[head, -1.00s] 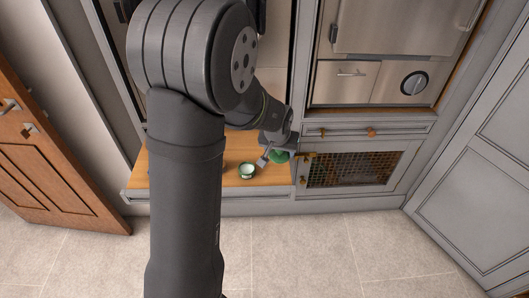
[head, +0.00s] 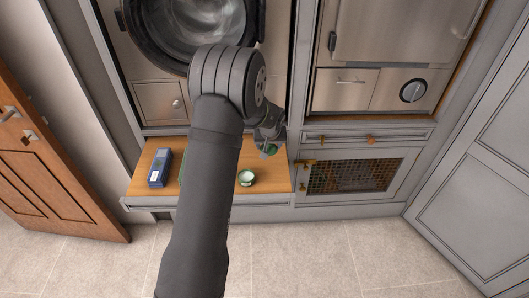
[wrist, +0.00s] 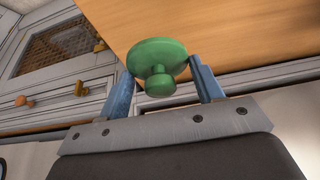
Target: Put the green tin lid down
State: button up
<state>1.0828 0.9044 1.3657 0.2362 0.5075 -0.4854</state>
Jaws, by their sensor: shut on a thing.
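The green tin lid (wrist: 152,54) is a round disc with a knob, held between the two blue fingers of my gripper (wrist: 163,76) in the wrist view. The knob points towards the wrist camera. In the head view the lid (head: 265,152) shows small under my gripper, over the right part of the wooden bench top. I cannot tell whether it touches the wood. A small, open green-and-white tin (head: 246,178) stands on the bench, nearer the front edge and a little left of the lid.
The wooden bench top (head: 215,187) also carries a blue box (head: 160,168) at the left. A green thing beside it is mostly hidden by my arm. A mesh-front cabinet (head: 350,175) adjoins the bench on the right. A round-doored machine stands behind.

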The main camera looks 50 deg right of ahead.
jog(key=shift+w+f, duration=0.4)
jog(key=shift+w, duration=0.2)
jog(key=shift+w+f, duration=0.35)
jog(key=shift+w, duration=0.2)
jog(key=shift+f, duration=1.9)
jog(key=shift+f, duration=0.15)
jog(key=o, duration=0.9)
jog(key=shift+o, duration=0.2)
jog(key=v, duration=1.2)
